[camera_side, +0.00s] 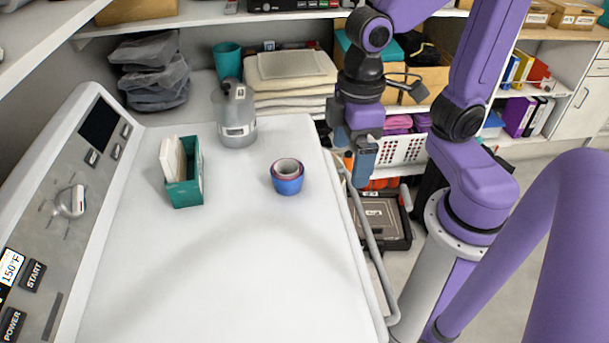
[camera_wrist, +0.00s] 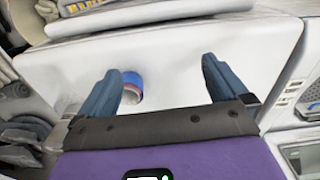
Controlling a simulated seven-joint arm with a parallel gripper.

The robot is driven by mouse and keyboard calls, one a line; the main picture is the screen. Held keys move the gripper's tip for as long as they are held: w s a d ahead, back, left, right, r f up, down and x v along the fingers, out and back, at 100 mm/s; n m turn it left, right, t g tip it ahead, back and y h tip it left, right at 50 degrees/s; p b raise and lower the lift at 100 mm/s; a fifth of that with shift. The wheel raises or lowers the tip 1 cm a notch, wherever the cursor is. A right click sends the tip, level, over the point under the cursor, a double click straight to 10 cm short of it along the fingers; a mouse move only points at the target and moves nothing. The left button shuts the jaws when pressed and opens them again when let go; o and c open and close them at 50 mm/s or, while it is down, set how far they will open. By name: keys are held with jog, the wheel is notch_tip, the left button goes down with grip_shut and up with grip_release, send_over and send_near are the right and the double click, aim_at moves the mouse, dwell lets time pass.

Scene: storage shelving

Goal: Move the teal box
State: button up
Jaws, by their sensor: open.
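The teal box (camera_side: 184,186) stands on the white top of the machine, left of centre in the side view. It is open at the top, with pale flat items (camera_side: 174,160) upright in it or against its left side. I cannot make the box out in the wrist view. My gripper (camera_side: 354,168) is at the right of the side view, above and beyond the right edge of the white top, well apart from the box.
A grey jug (camera_side: 235,115) stands behind. A metal rail (camera_side: 370,250) runs along the right edge. The front of the white top (camera_side: 220,270) is clear.

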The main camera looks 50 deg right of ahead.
jog(key=s+d+n, duration=0.1)
jog(key=s+d+f, duration=0.1)
jog(key=s, duration=0.1)
jog(key=s+d+f+n, duration=0.1)
jog(key=shift+s+d+n, duration=0.3)
jog(key=shift+d, duration=0.1)
jog(key=shift+c, duration=0.3)
jog(key=shift+s+d+f, duration=0.2)
jog(key=shift+s, duration=0.05)
jog(key=c, duration=1)
jog(key=shift+w, duration=0.1)
jog(key=c, duration=0.5)
jog(key=shift+w+a, duration=0.15)
jog(key=shift+w, duration=0.05)
grip_shut()
jog(key=w+a+m+y, duration=0.65)
jog(key=w+m, duration=0.65)
jog(key=m, duration=0.8)
jog(key=m+t, duration=0.7)
jog(key=m, duration=1.2)
send_near(198, 162)
jog(key=f, duration=0.1)
jog(key=f+h, duration=0.1)
jog(key=f, duration=0.1)
jog(key=shift+a, duration=0.4)
jog(key=shift+w+a+f, duration=0.15)
jog(key=shift+w+a, duration=0.85)
jog(key=shift+w, duration=0.15)
jog(key=shift+w+a, duration=0.35)
jog(key=shift+w, duration=0.05)
